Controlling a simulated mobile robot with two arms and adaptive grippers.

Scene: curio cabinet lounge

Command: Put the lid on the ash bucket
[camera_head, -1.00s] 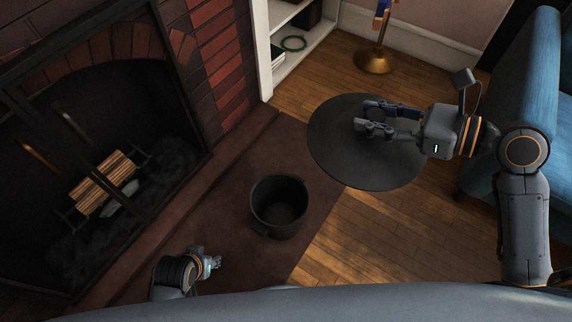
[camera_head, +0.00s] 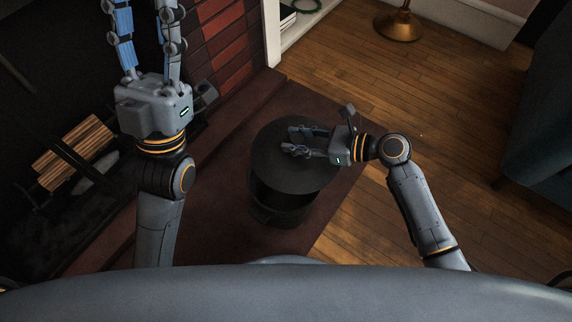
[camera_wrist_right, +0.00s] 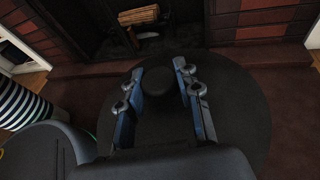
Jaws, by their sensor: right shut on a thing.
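The dark grey round lid (camera_head: 270,168) is in the grip of my right gripper (camera_head: 290,140), which is shut on its knob. The lid lies over the mouth of the dark ash bucket (camera_head: 276,207), hiding its opening; I cannot tell whether it touches the rim. The bucket stands upright on the hearth slab. In the right wrist view the lid (camera_wrist_right: 240,105) spreads beneath the fingers, and its round knob (camera_wrist_right: 184,80) shows between them. My left gripper (camera_head: 147,15) is raised at the upper left, fingers apart with nothing seen between them; its tips reach the frame's top edge.
The fireplace with its stacked logs (camera_head: 75,152) is at the left, behind my left arm. The red-brown hearth slab (camera_head: 215,210) surrounds the bucket. A brass lamp base (camera_head: 398,27) stands at the back, and a dark blue armchair (camera_head: 540,120) at the right. The wooden floor between is clear.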

